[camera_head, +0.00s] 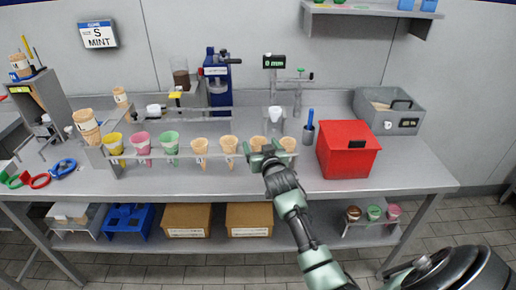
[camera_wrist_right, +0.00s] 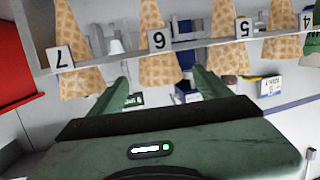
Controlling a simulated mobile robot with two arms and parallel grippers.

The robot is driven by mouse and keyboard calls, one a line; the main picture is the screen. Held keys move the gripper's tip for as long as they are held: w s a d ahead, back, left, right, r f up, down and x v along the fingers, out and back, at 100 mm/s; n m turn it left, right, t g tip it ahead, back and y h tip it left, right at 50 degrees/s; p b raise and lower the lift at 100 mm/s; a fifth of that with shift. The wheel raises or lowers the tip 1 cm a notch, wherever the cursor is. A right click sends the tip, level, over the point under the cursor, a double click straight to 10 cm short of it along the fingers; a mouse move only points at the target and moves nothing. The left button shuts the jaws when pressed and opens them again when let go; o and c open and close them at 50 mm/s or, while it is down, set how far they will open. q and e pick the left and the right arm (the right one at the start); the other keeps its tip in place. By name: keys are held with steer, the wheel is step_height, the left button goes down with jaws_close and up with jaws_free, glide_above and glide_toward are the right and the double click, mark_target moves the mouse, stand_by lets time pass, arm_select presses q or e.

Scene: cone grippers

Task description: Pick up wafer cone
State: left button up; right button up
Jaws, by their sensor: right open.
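Wafer cones stand tip down in a clear rack (camera_head: 190,153) on the bench. Two plain cones (camera_head: 200,147) (camera_head: 229,145) are left of my right gripper (camera_head: 264,158). One cone (camera_head: 258,142) is just behind it, partly hidden, and another (camera_head: 289,144) is to its right. In the right wrist view the picture is inverted. There a cone with a tag reading 6 (camera_wrist_right: 160,68) appears between the spread fingers of my right gripper (camera_wrist_right: 162,84). I cannot tell whether they touch it. That gripper is open and empty. My left gripper is not in view.
Filled yellow (camera_head: 113,142), pink (camera_head: 141,141) and green (camera_head: 169,141) cones sit at the rack's left. A red box (camera_head: 347,150) and grey bin (camera_head: 388,110) stand right. A cup with a blue handle (camera_head: 308,133) is close to the rack. The front bench strip is mostly clear.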

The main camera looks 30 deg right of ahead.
steer(key=shift+x, duration=1.45)
steer(key=shift+a, duration=0.1)
steer(key=c, duration=0.9)
